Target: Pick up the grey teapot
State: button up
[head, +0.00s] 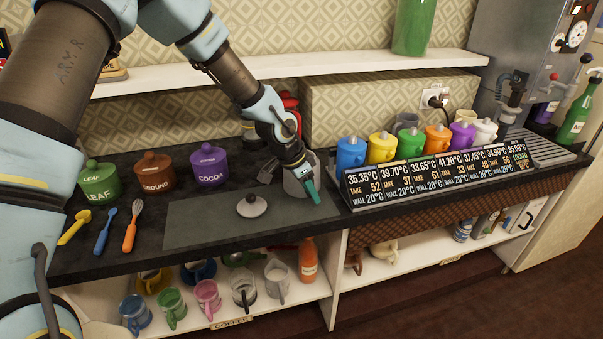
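The grey teapot (292,187) stands on the dark counter, at the right end of the grey mat (190,228). My arm comes down from the upper left, and my gripper (311,188) is right at the teapot, covering part of its upper and right side. One teal finger shows in front of the teapot, pointing down. The other finger is not clearly seen, so I cannot tell whether the gripper is open or shut, or touching the teapot. A grey lid (252,206) with a knob lies on the mat to the left of the teapot.
Leaf (100,184), ground (155,173) and cocoa (209,167) canisters stand at the left, with coloured utensils (101,231) in front. A temperature display board (440,169) stands close right of the teapot, before several coloured mugs. Cups fill the shelf below.

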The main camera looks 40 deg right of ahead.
jog(key=shift+f, duration=0.25)
grip_shut()
jog(key=shift+d+r, duration=0.1)
dwell(1.2)
